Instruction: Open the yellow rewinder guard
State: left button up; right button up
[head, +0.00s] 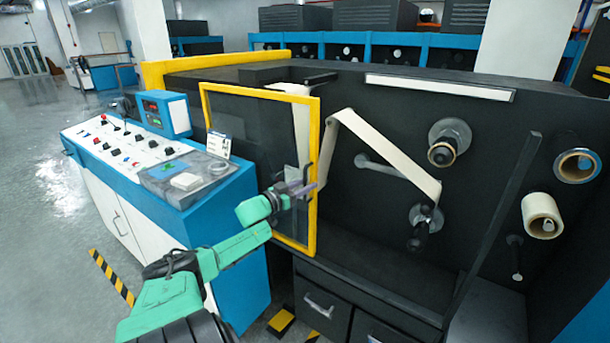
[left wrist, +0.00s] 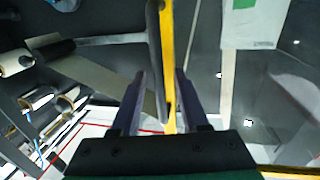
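The yellow rewinder guard (head: 318,118) is a yellow frame around a clear panel on the front of the dark machine. I cannot tell whether it stands slightly ajar. My left gripper (head: 303,188) is at the guard's right upright, about halfway up. In the left wrist view, the fingers of my left gripper (left wrist: 157,98) are apart. The dark handle bar (left wrist: 155,50) and the yellow upright (left wrist: 168,50) run into the gap between them. A gap shows at the fingers, and firm contact is not visible. My right gripper is not in view.
A control console (head: 125,150) with buttons stands left of the guard, close to my left arm. Rollers and a pale web (head: 385,155) are right of the guard. Drawers (head: 322,305) are below. Open floor (head: 40,215) lies at the far left.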

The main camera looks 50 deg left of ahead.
pick_arm(q)
jog(key=s+d+p, duration=0.2)
jog(key=s+p, duration=0.1)
jog(key=s, duration=1.1)
jog(key=shift+s+p, duration=0.2)
jog(key=shift+p, duration=0.15)
